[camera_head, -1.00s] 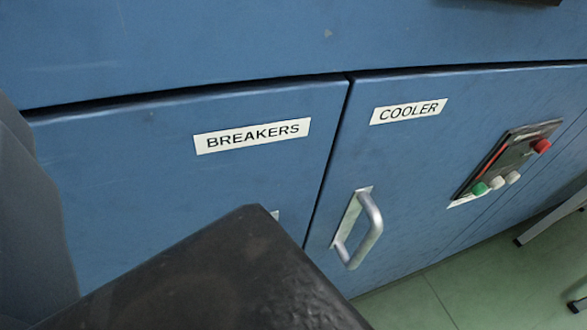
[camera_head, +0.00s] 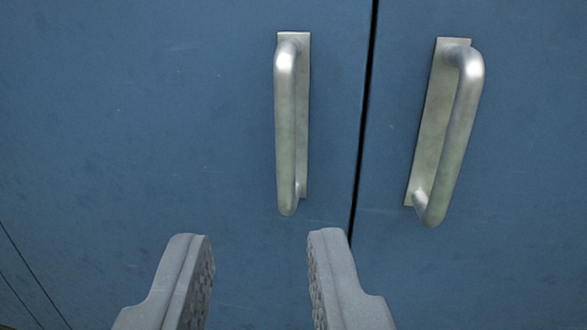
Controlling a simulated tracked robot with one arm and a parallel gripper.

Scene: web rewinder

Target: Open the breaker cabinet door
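The blue breaker cabinet door (camera_head: 150,120) fills the left side of the view and is shut against the seam. Its silver bar handle (camera_head: 286,120) stands upright near its right edge. My gripper (camera_head: 258,238) is open and empty, with its two grey fingers apart at the bottom of the picture. The fingertips show just below the lower end of the breaker door handle, which lines up between them, nearer the right finger. I cannot tell how far the fingers are from the door. No label shows now.
The blue cooler door (camera_head: 530,130) lies right of the dark seam (camera_head: 362,110). Its silver handle (camera_head: 455,130) is close to the breaker handle, on the right. Another thin panel seam (camera_head: 30,270) shows at lower left.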

